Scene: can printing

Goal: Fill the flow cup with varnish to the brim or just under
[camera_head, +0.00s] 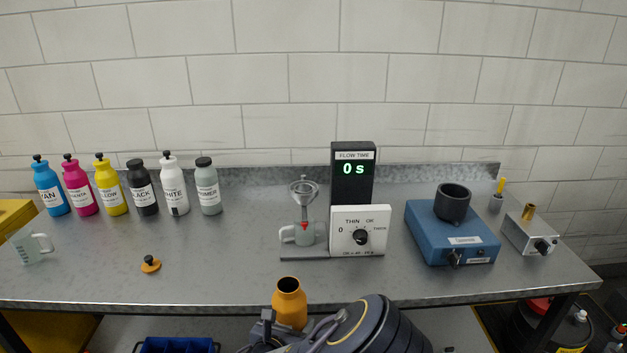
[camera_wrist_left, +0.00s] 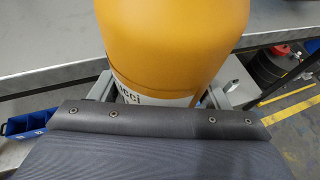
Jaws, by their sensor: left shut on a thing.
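An orange bottle (camera_head: 289,303) with an open top stands upright in front of the table's front edge. My left gripper (camera_head: 284,324) is shut on it; the fingers are largely hidden in the head view. In the left wrist view the bottle (camera_wrist_left: 172,40) fills the upper middle, its white label partly hidden, with a gripper finger (camera_wrist_left: 160,98) at each side. The metal flow cup (camera_head: 304,190) sits on its stand, behind the bottle; its contents cannot be told. A pale mug (camera_head: 298,234) stands below it. My right gripper is not in view.
An orange cap (camera_head: 150,264) with a black knob lies on the table. The flow timer (camera_head: 353,170) reads 0 s above a dial panel (camera_head: 345,218). Several ink bottles (camera_head: 108,188) and a clear jug (camera_head: 30,245) are left. A blue device (camera_head: 450,238) stands right.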

